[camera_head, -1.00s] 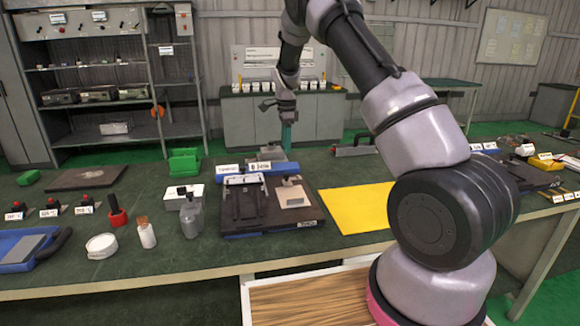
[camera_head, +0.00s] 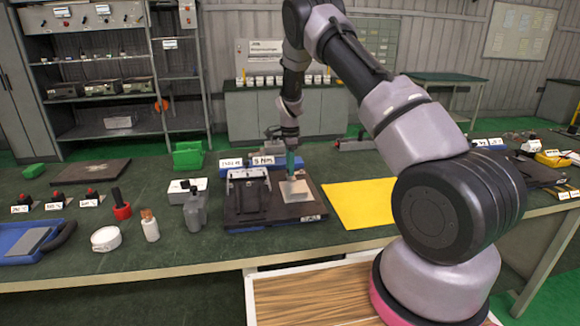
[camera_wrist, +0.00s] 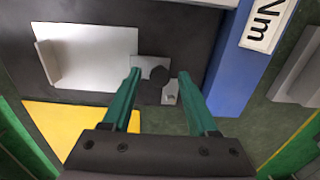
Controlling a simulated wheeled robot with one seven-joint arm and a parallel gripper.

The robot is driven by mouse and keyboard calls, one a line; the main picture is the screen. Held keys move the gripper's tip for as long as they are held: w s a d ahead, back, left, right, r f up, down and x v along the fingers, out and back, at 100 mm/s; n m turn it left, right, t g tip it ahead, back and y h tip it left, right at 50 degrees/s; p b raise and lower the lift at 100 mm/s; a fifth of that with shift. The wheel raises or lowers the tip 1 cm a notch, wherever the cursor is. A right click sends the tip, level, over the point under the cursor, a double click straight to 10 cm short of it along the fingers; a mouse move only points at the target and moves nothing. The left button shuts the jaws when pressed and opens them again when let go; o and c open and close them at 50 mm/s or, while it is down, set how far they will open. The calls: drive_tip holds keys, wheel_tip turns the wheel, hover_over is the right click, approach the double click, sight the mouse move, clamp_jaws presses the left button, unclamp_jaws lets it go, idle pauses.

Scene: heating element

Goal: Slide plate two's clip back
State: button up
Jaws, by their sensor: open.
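A pale grey plate (camera_head: 294,191) lies on the right half of a dark board (camera_head: 265,218); I take it for plate two. In the wrist view this plate (camera_wrist: 85,55) has an upright lip on its left side. A small grey clip with a dark round knob (camera_wrist: 184,77) sits at its right edge. My gripper (camera_head: 291,175) points down at the plate's back edge. In the wrist view its open teal fingers (camera_wrist: 160,75) show on either side of the clip. I cannot tell whether they touch it. In the head view the gripper partly hides the clip.
A dark framed fixture (camera_head: 248,195) stands on the board's left half. Blue blocks with white labels, one reading Nm (camera_head: 263,160), stand close behind. A yellow sheet (camera_head: 365,203) lies flat on the right. A grey bottle (camera_head: 194,212) stands left of the board.

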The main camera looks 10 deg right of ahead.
clamp_jaws()
idle(1.4)
